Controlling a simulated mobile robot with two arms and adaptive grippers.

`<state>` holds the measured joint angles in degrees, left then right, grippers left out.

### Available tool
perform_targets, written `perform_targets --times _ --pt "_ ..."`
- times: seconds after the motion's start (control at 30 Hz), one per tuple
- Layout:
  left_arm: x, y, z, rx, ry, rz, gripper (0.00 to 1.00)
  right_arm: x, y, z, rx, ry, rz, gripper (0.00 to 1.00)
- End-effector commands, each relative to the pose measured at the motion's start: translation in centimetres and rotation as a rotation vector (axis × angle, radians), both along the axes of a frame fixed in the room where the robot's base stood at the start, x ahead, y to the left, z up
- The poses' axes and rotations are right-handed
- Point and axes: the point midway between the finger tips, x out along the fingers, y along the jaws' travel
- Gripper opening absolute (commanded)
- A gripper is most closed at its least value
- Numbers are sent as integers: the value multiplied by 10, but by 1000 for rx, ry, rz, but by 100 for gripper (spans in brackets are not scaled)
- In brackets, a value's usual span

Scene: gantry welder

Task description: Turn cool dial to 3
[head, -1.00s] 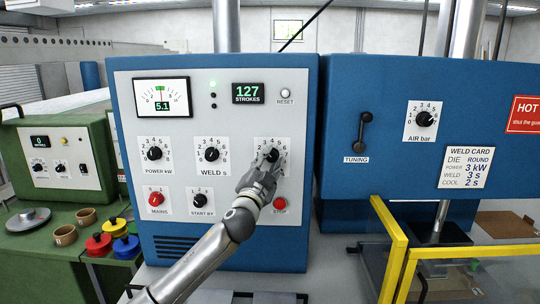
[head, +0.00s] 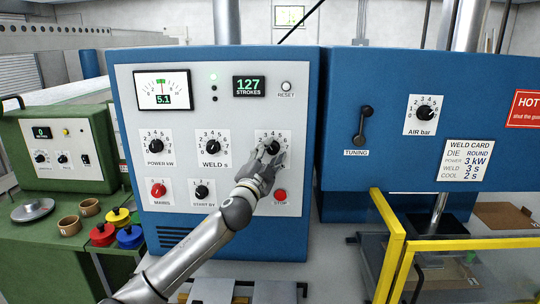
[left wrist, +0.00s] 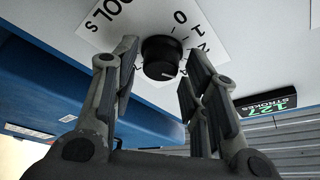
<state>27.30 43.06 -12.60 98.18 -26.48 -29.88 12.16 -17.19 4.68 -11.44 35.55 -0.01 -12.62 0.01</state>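The cool dial (head: 272,146) is a black round knob on a white numbered plate at the right of the grey panel. In the left wrist view the knob (left wrist: 160,56) sits between my fingers, with a white mark on its face. I cannot tell exactly which number the mark points to. My left gripper (head: 269,155) is in front of the dial and partly covers its plate. In the left wrist view my left gripper (left wrist: 161,62) is open, one finger on each side of the knob with gaps. My right gripper is not in view.
The red stop button (head: 280,195) is just below my left gripper. The weld dial (head: 212,147) is to the left. The weld card (head: 468,165) reads cool 2 s. A yellow guard frame (head: 392,240) stands at the lower right.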

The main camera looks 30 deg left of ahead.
Motion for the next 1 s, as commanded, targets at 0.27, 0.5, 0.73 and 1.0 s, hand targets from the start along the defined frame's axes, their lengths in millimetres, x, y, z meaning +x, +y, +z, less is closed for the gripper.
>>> perform_targets --times 0.27,0.5,0.73,1.0 --pt "0 0 0 -1 -1 -1 53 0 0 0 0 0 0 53" --pt "-8 -2 -3 -1 1 -1 53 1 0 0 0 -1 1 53" --pt "-39 -10 -12 -1 3 -3 53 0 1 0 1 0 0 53" --pt "-81 -20 -22 -2 2 -2 53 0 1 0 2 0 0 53"
